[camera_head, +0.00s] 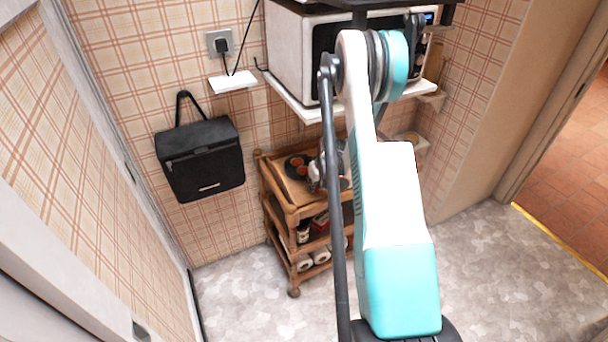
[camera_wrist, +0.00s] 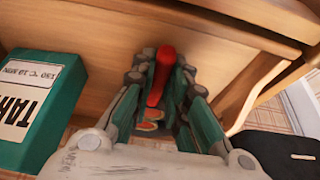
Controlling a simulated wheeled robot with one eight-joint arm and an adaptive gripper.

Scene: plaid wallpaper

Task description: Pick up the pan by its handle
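A wooden trolley (camera_head: 283,195) stands against the wall in the head view. A dark round thing with orange-red in it (camera_head: 294,162) lies on its top; it looks like a pan, but it is small in view. In the wrist view a red bar like a handle (camera_wrist: 162,75) runs between the two fingers of my gripper (camera_wrist: 164,72). The fingers flank it closely, but I cannot tell whether they touch it. Orange-red patches (camera_wrist: 150,115) show between the fingers nearer the wrist. The head view shows my gripper poorly, partly hidden by my arm.
A green box with lettering (camera_wrist: 38,100) lies left of my gripper in the wrist view, beside pale wooden boards (camera_wrist: 100,28). A microwave (camera_head: 290,50) sits on a wall shelf above the trolley. A black bag (camera_head: 200,160) hangs at left. Grey floor (camera_head: 235,290) is clear.

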